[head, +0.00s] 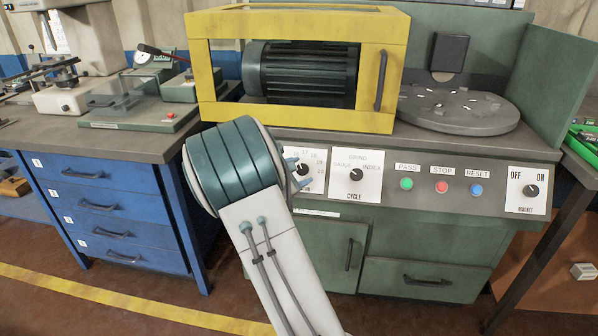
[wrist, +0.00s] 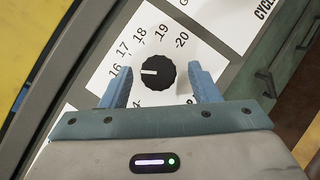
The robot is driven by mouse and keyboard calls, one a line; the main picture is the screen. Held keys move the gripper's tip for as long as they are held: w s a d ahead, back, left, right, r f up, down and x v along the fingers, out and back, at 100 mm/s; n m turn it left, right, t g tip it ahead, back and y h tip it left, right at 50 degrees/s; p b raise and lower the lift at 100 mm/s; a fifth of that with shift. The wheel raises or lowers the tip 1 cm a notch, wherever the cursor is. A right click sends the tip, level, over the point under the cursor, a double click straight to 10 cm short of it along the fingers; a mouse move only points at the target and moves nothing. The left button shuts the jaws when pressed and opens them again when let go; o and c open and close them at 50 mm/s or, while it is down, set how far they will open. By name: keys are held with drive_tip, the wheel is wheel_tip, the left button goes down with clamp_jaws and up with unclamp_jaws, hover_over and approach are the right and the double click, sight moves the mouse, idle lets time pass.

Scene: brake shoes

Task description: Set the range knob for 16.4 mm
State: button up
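The black range knob (wrist: 158,73) sits on a white dial plate (wrist: 100,88) with numbers around it. In the wrist view its white pointer mark points left, roughly at the 16. The numbers run upward and right from there to 20. My gripper (wrist: 160,74) is open, with one blue finger on each side of the knob and visible gaps between. In the head view the knob (head: 303,170) shows just right of my arm's end. My gripper (head: 298,171) there is partly hidden by my arm, and so is the left part of the dial.
A cycle knob (head: 356,174) is just right of the range dial. Pass, stop and reset buttons (head: 441,187) and an off/on switch (head: 532,190) follow along the panel. A yellow guard frame (head: 300,119) stands above. A blue drawer cabinet (head: 110,210) is at left.

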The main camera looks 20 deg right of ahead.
drive_tip(key=shift+r, duration=0.15)
drive_tip(key=p+v, duration=0.2)
drive_tip(key=v, duration=1.1)
drive_tip(key=shift+s+a, duration=0.25)
drive_tip(key=shift+a, duration=0.1)
drive_tip(key=s+d+r+m+g+y+p, duration=0.2)
drive_tip(key=s+d+r+m+g+p, duration=0.3)
drive_tip(key=s, duration=0.3)
drive_tip(key=s+a+r+m+y+p, duration=0.5)
drive_tip(key=s+r+p, duration=0.2)
drive_tip(key=s, duration=0.3)
drive_tip(key=s+a+r+m+y+p, duration=0.5)
drive_tip(key=s+r+m+y+p, duration=0.1)
drive_tip(key=s+r+p, duration=0.2)
drive_tip(key=shift+s+a+r+t, duration=0.35)
drive_tip(key=shift+s+r, duration=0.25)
drive_tip(key=shift+s, duration=0.25)
drive_tip(key=shift+d, duration=0.1)
